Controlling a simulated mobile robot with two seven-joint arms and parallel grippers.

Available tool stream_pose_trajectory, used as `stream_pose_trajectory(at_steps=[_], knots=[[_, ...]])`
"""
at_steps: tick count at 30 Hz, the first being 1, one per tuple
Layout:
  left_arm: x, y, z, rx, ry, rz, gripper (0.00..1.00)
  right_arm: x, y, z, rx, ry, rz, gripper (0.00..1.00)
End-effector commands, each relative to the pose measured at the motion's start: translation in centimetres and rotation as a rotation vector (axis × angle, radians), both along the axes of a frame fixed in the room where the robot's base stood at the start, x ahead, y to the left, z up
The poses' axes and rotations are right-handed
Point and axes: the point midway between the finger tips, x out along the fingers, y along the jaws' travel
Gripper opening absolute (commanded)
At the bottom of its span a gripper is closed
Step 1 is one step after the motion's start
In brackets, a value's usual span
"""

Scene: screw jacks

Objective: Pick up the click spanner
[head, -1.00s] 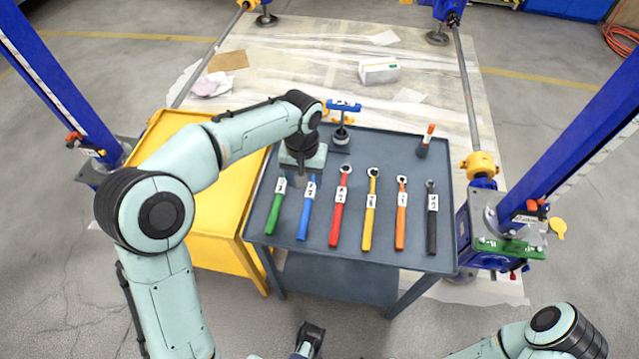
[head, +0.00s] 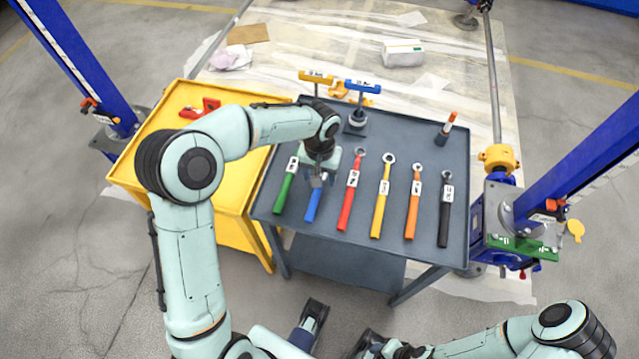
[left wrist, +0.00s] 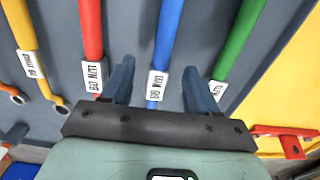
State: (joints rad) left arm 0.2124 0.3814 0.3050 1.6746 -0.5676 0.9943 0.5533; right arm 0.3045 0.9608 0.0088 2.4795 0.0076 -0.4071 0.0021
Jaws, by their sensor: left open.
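Several spanners with coloured handles and white labels lie in a row on the grey table: green (head: 285,191), blue (head: 313,205), red (head: 349,195), yellow (head: 380,205), orange (head: 412,208) and black (head: 445,215). I cannot tell from the labels which one the task means. My left gripper (head: 318,181) is open above the blue spanner and hides its head end. In the left wrist view its two fingers (left wrist: 158,72) stand either side of the blue handle (left wrist: 168,38), with nothing clasped. My right arm is folded at the lower right; its jaws are not clear.
The grey table (head: 420,135) also bears a blue-topped jack tool (head: 357,115) and an orange-tipped item (head: 446,128). A yellow cart (head: 140,160) with a red tool (head: 200,108) adjoins its left. Blue jack columns (head: 85,75) flank the area.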

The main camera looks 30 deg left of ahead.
Motion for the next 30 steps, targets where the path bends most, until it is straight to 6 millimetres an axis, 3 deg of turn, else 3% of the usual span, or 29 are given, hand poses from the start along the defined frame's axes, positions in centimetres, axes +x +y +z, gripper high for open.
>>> stream_pose_trajectory(at_steps=[5,12,13,14,18,30], knots=[[-0.1,0.1,-2.9,-0.001,0.004,0.0,0.6,0.1,0.0,-0.4,-0.001,-0.005,-0.001,0.43],[0.0,0.1,-3.1,0.0,0.001,0.0,0.6,0.1,0.0,-0.3,0.0,-0.006,-0.001,0.43],[0.0,0.1,-3.1,0.0,0.001,0.0,0.56,0.1,0.0,-0.3,0.0,-0.005,-0.001,0.43],[0.0,0.1,-3.1,0.0,0.001,0.0,0.47,0.1,0.0,-0.3,0.0,-0.005,-0.001,0.43],[0.0,0.1,-3.1,0.0,0.001,0.0,0.01,0.1,0.0,-0.3,0.0,-0.005,-0.001,0.43],[0.0,0.1,-2.8,-0.001,-0.002,0.0,0.0,0.1,0.0,-0.3,0.0,-0.004,0.0,0.43]])
